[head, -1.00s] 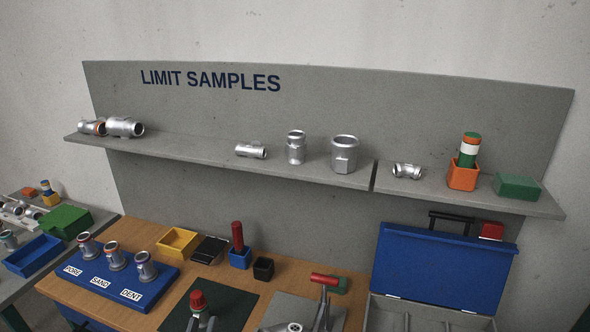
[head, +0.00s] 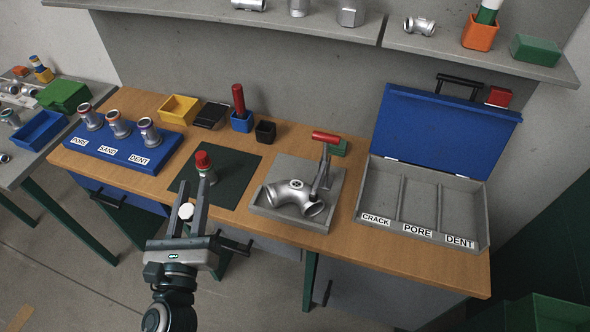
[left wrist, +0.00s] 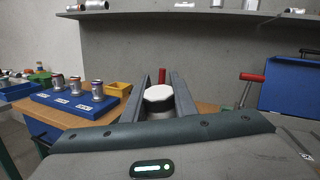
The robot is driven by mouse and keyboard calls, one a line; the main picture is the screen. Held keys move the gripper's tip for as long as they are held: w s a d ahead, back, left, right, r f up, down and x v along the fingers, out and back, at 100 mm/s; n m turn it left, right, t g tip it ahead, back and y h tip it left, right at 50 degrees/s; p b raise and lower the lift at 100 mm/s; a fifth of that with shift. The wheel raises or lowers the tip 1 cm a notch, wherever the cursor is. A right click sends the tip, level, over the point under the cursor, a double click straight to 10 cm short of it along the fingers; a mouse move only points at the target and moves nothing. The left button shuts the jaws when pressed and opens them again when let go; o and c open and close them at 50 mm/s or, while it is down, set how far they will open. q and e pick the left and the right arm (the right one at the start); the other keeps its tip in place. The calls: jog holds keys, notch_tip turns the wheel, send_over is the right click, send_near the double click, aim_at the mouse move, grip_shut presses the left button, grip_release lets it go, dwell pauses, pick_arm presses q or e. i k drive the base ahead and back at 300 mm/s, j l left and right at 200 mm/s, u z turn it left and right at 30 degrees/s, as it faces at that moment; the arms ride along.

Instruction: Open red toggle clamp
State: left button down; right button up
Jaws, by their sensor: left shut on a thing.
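The red toggle clamp stands on a grey fixture plate (head: 262,205). Its red handle (head: 325,137) lies roughly level on top of an upright grey metal arm (head: 320,178). A silver pipe elbow casting (head: 293,196) sits on the plate beside the clamp. The red handle also shows in the left wrist view (left wrist: 252,77), to the right of the fingers. My left gripper (head: 194,195) is in front of the bench, left of the clamp and apart from it. It is shut on a white-topped piece (head: 187,212), which also shows between the fingers in the left wrist view (left wrist: 158,94). My right gripper is not in view.
A red-capped silver piece (head: 204,163) stands on a dark mat (head: 232,174) just beyond my left gripper. A blue sample stand (head: 118,149) is at the left. An open blue-lidded case (head: 443,135) is at the right. A shelf (head: 300,20) runs behind.

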aim_at(327, 138)
jog(key=i+j+z, duration=0.15)
jog(key=i+z, duration=0.2)
jog(key=i+j+z, duration=0.2)
jog(key=z, duration=0.15)
